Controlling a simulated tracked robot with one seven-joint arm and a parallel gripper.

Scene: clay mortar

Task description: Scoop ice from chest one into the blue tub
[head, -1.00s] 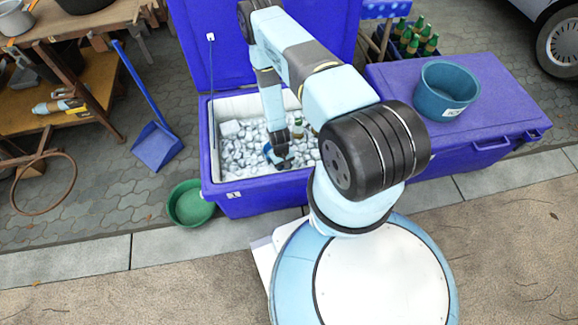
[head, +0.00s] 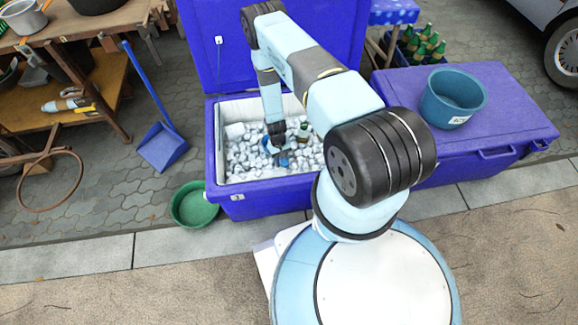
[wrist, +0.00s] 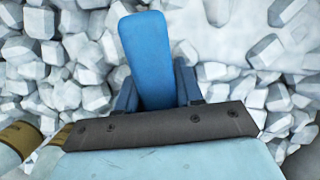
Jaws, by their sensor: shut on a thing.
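The open blue chest (head: 270,205) holds a bed of white ice chunks (head: 245,160), which fill the wrist view (wrist: 65,60). My gripper (head: 277,143) reaches down into the chest at the ice. In the wrist view my gripper (wrist: 157,92) is shut on a blue scoop (wrist: 150,50), of which a flat, rounded strip shows between the fingers. I cannot tell how much ice the scoop holds. The blue tub (head: 440,110) stands upright on the closed chest to the right, with a white label on its side. Its visible inside looks empty.
The open lid (head: 285,45) stands behind the ice. A brown-and-gold thing (wrist: 20,140) lies in the ice. The closed chest (head: 500,105) is at right, green bottles (head: 425,45) behind. A green basin (head: 192,208) and blue shovel (head: 162,147) are on the ground at left.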

